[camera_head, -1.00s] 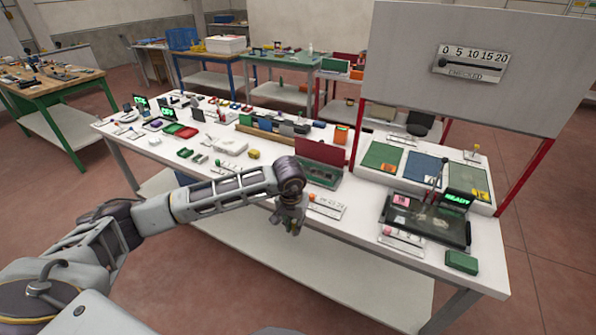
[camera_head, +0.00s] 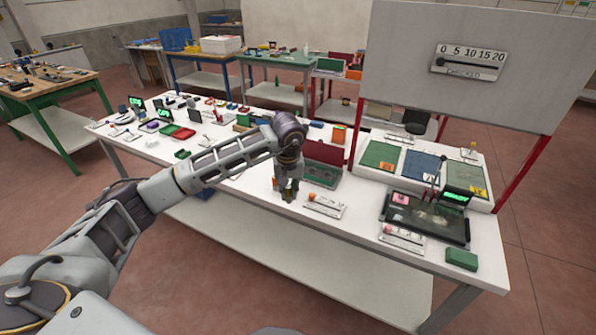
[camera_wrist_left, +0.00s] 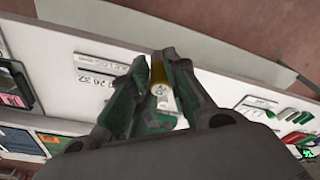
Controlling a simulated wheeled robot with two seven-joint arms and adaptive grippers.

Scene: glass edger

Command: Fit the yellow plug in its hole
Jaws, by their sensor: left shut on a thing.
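My left gripper (camera_head: 288,195) is shut on the yellow plug (camera_wrist_left: 159,72), a small gold-yellow cylinder that stands out between the fingertips in the left wrist view. In the head view only a small yellowish bit of it shows under the fingers. The gripper (camera_wrist_left: 155,90) points down over the front part of the white table (camera_head: 235,205), just left of an open case with a dark red lid (camera_head: 324,154). I cannot make out the plug's hole. My right gripper is not in view.
A white numbered scale plate (camera_head: 326,206) lies right of the gripper. A dark tray machine (camera_head: 425,217) and a green block (camera_head: 462,259) are further right. Coloured small parts and a red tray (camera_head: 183,133) fill the left. A tall grey panel (camera_head: 465,65) stands behind.

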